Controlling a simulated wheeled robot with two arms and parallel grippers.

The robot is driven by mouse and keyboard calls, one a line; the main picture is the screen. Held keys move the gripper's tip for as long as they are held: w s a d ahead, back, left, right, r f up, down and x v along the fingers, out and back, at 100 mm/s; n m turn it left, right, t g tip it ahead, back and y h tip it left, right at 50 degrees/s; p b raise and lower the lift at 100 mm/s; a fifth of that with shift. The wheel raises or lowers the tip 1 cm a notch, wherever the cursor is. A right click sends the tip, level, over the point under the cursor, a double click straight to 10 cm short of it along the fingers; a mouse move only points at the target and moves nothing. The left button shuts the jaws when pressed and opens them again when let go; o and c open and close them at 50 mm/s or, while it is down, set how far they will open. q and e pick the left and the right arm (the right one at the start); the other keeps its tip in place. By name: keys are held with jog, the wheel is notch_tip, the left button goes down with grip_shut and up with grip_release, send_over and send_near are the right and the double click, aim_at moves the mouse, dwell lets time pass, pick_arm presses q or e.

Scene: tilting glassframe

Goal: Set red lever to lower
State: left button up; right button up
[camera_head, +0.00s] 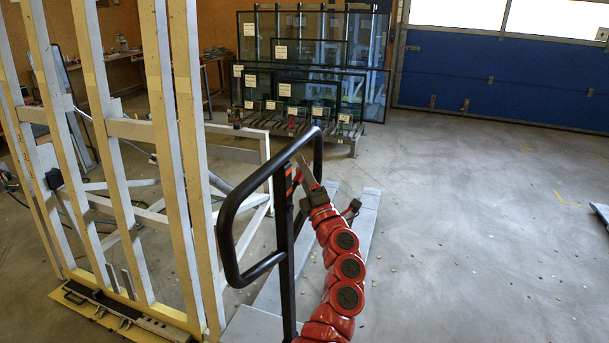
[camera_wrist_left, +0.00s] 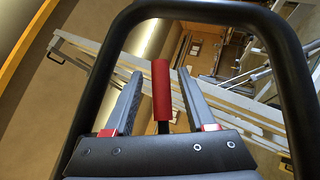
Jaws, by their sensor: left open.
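The red lever (camera_wrist_left: 161,90) stands upright inside the black handle loop (camera_wrist_left: 96,80) in the left wrist view. In the head view the lever (camera_head: 297,177) is a small red piece beside the black loop handle (camera_head: 228,220). My left gripper (camera_head: 303,168) reaches into the loop from the lower right. Its two grey fingers (camera_wrist_left: 158,98) are open in the wrist view, one on each side of the lever, with a gap visible on both sides. The lower end of the lever is partly hidden by the gripper body. My right gripper does not show.
The handle's black post (camera_head: 287,270) rises above grey forks (camera_head: 362,225) on the floor. A tall wooden and metal frame (camera_head: 165,150) stands close on the left. A rack of glass panes (camera_head: 310,90) is at the back. The floor to the right is mostly clear.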

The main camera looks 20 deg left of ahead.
pick_arm(q)
jog(key=b+v, duration=0.4)
jog(key=v, duration=1.3)
jog(key=shift+s+d, duration=0.15)
jog(key=shift+d, duration=0.05)
jog(key=shift+f, duration=0.1)
